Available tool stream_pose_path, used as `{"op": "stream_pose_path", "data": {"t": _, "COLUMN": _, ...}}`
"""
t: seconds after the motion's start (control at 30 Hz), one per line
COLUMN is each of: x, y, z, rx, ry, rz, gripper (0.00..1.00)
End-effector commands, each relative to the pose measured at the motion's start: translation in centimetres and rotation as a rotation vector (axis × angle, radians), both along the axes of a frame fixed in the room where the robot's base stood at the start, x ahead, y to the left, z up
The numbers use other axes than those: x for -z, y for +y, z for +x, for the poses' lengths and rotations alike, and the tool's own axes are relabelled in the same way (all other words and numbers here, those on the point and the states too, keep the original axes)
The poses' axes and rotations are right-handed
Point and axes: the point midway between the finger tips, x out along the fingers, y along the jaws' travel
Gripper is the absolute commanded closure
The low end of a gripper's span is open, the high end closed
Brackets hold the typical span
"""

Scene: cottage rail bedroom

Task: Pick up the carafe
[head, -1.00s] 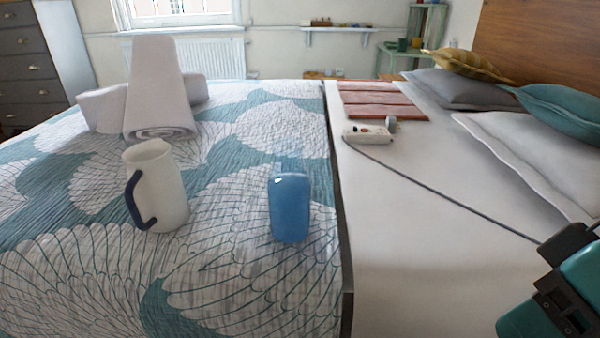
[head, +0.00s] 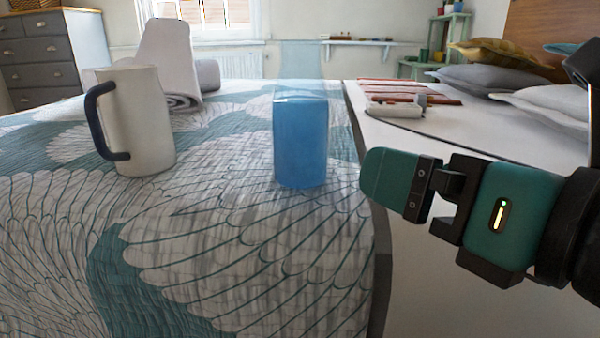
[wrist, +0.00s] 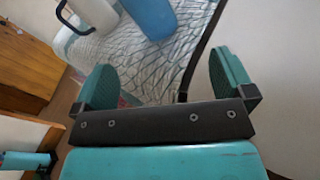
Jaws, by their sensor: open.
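The carafe (head: 301,140) appears to be the upright blue vessel on the patterned bed cover, near the cover's right edge; a pale see-through part seems to rise above it. It also shows at the top of the wrist view (wrist: 150,14), cut off by the frame edge. My gripper (head: 395,183) is to its right in the head view, apart from it, pointing left. In the wrist view my gripper (wrist: 165,80) has its two teal fingers wide apart with nothing between them. The carafe lies beyond the fingertips.
A white jug (head: 140,122) with a dark blue handle stands left of the carafe and also shows in the wrist view (wrist: 97,14). Rolled white towels (head: 172,65) lie behind it. A white device (head: 395,106) with a cable lies on the pale surface at right. Open cover lies in front.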

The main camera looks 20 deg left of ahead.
Motion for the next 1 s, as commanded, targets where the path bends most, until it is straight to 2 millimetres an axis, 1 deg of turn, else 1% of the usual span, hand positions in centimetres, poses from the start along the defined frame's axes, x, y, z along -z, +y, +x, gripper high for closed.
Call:
{"op": "stream_pose_path", "data": {"t": 0.03, "x": 0.6, "y": 0.4, "z": -0.4, "rx": -0.024, "ry": -0.096, "rz": -0.029, "gripper": 0.00}}
{"op": "stream_pose_path", "data": {"t": 0.1, "x": 0.1, "y": 0.8, "z": -0.8, "rx": -0.043, "ry": -0.208, "rz": -0.062, "gripper": 0.00}}
{"op": "stream_pose_path", "data": {"t": 0.23, "x": -0.6, "y": 1.3, "z": -0.9, "rx": -0.055, "ry": -0.311, "rz": -0.096, "gripper": 0.00}}
{"op": "stream_pose_path", "data": {"t": 0.4, "x": -1.3, "y": 2.6, "z": 0.1, "rx": -0.055, "ry": -0.322, "rz": -0.106, "gripper": 0.00}}
{"op": "stream_pose_path", "data": {"t": 0.6, "x": -1.3, "y": 4.4, "z": 1.6, "rx": -0.055, "ry": -0.320, "rz": -0.106, "gripper": 0.00}}
{"op": "stream_pose_path", "data": {"t": 0.8, "x": -1.1, "y": 5.6, "z": 2.9, "rx": -0.041, "ry": -0.312, "rz": -0.107, "gripper": 0.00}}
{"op": "stream_pose_path", "data": {"t": 1.0, "x": -1.2, "y": 6.7, "z": 3.4, "rx": -0.054, "ry": -0.318, "rz": -0.106, "gripper": 0.00}}
